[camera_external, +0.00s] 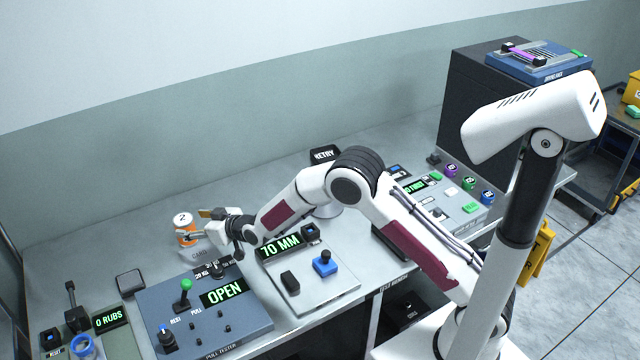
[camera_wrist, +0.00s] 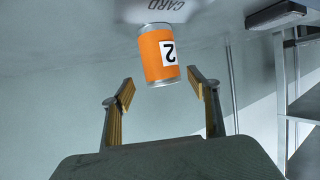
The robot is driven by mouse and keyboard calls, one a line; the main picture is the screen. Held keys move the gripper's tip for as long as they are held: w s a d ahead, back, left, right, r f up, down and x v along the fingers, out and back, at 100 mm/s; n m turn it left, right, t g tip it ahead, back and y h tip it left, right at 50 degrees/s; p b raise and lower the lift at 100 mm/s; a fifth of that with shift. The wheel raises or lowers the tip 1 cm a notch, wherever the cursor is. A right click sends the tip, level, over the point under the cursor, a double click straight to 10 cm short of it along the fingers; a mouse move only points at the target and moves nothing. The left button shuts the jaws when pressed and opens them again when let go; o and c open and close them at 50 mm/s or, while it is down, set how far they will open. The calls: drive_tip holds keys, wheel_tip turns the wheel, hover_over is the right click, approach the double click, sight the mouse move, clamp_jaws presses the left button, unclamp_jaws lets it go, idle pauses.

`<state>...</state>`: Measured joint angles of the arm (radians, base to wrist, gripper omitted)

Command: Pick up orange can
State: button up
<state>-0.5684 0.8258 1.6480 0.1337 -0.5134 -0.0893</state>
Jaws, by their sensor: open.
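The orange can (camera_external: 184,232) stands upright on the bench at the left, with a white label bearing a 2. In the wrist view the can (camera_wrist: 152,56) appears upside down, ahead of and between the two fingers. My gripper (camera_external: 203,225) reaches towards the can from the right, its fingers close to it in the external view. In the wrist view my gripper (camera_wrist: 162,90) is open and empty, with the can just beyond the fingertips. I cannot tell from the external view whether a finger touches the can.
A grey card (camera_external: 201,254) marked CARD lies beside the can. The pull tester (camera_external: 245,325) with its green-knobbed lever and OPEN display is in front. The bench behind the can is clear.

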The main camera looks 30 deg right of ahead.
sight(187, 226)
idle(0.4)
drive_tip(key=shift+x, duration=2.6)
drive_tip(key=shift+s+a+f, duration=0.15)
drive_tip(key=c, duration=1.5)
